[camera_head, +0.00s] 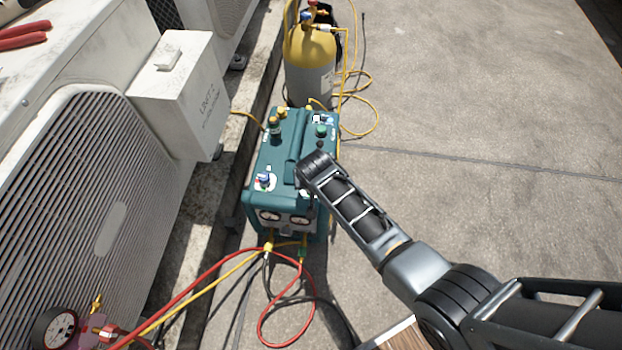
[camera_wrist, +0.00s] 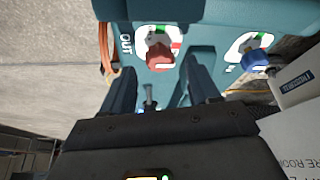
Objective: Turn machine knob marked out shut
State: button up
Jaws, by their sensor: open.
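The teal machine (camera_head: 285,145) stands on the paving, with gauges on its front and knobs on top. In the wrist view, a red knob (camera_wrist: 159,58) sits on a white round plate with red and green marks, beside the label OUT (camera_wrist: 126,44). My gripper (camera_wrist: 158,68) is open, its two dark fingers spread on either side of the line to the red knob, the knob just beyond the tips. I cannot tell whether they touch it. A blue knob (camera_wrist: 256,61) sits to the right; it also shows in the head view (camera_head: 264,180). My arm hides the red knob in the head view.
A yellow and grey cylinder (camera_head: 310,62) stands behind the machine. Condenser units (camera_head: 75,190) line the left side. Red and yellow hoses (camera_head: 215,272) run from the machine front to a gauge (camera_head: 55,328). Red-handled pliers (camera_head: 24,36) lie on a unit. Paving at right is clear.

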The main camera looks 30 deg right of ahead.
jog(key=p+v, duration=0.1)
jog(key=v, duration=0.4)
jog(key=shift+r+p, duration=0.15)
jog(key=shift+p, duration=0.15)
jog(key=shift+s, duration=0.15)
jog(key=s+n+t+y, duration=0.1)
jog(key=s+n+t, duration=0.15)
jog(key=s, duration=1.15)
jog(key=s+r+t, duration=0.4)
jog(key=s+r, duration=0.6)
jog(key=s, duration=0.3)
jog(key=s+r+t+p, duration=0.1)
jog(key=s+r+p, duration=0.2)
jog(key=r, duration=0.9)
jog(key=s+d+r+n+t+p, duration=0.1)
jog(key=s+r+p, duration=0.2)
jog(key=r, duration=1)
jog(key=s+r+t+p, duration=0.2)
jog(key=s+r+p, duration=0.2)
jog(key=r+p, duration=0.3)
notch_tip(320, 180, up, 6)
jog(key=shift+d+f+n+y+p, duration=0.2)
jog(key=shift+n+y+p, duration=0.1)
jog(key=shift+n+p, duration=0.05)
